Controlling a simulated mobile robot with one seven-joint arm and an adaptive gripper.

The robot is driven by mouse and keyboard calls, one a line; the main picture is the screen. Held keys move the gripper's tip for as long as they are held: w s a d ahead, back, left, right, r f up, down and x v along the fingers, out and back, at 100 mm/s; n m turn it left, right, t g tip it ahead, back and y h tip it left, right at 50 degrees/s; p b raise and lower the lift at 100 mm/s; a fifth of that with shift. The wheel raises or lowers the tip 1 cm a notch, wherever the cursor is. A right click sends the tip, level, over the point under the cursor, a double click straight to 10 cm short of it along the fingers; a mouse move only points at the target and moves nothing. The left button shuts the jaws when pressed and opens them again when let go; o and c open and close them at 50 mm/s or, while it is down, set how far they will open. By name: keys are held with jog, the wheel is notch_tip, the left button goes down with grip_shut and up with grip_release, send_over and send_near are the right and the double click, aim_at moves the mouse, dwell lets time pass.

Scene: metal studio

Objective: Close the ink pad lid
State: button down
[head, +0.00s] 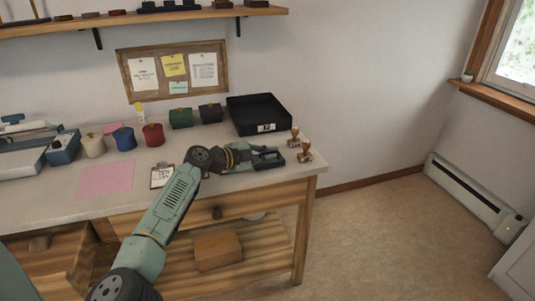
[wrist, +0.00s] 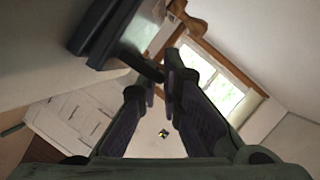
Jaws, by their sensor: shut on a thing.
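The dark ink pad (head: 269,161) sits near the front right edge of the workbench (head: 60,193). In the wrist view the ink pad (wrist: 108,32) is at the upper left, as dark slabs set at an angle. A dark bar, which looks like part of its lid (wrist: 143,66), reaches between my fingertips. My gripper (head: 250,159) is at the left side of the ink pad in the head view, shut on the lid. In the wrist view my gripper (wrist: 160,82) shows both fingers close around that bar. The lid's exact angle is hard to tell.
Two wooden stamps (head: 305,152) stand just right of the ink pad, near the bench edge. A black tray (head: 259,110) is behind it. A clipboard (head: 161,176), a pink sheet (head: 105,180) and colored pots (head: 153,135) are to the left.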

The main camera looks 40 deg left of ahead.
jog(key=shift+s+f+m, duration=0.15)
jog(key=shift+f+m, duration=0.05)
jog(key=shift+m, duration=0.1)
jog(key=shift+d, duration=0.1)
jog(key=c, duration=2)
grip_release()
jog(key=shift+c, duration=0.2)
jog(key=v, duration=1.2)
jog(key=shift+f, duration=0.15)
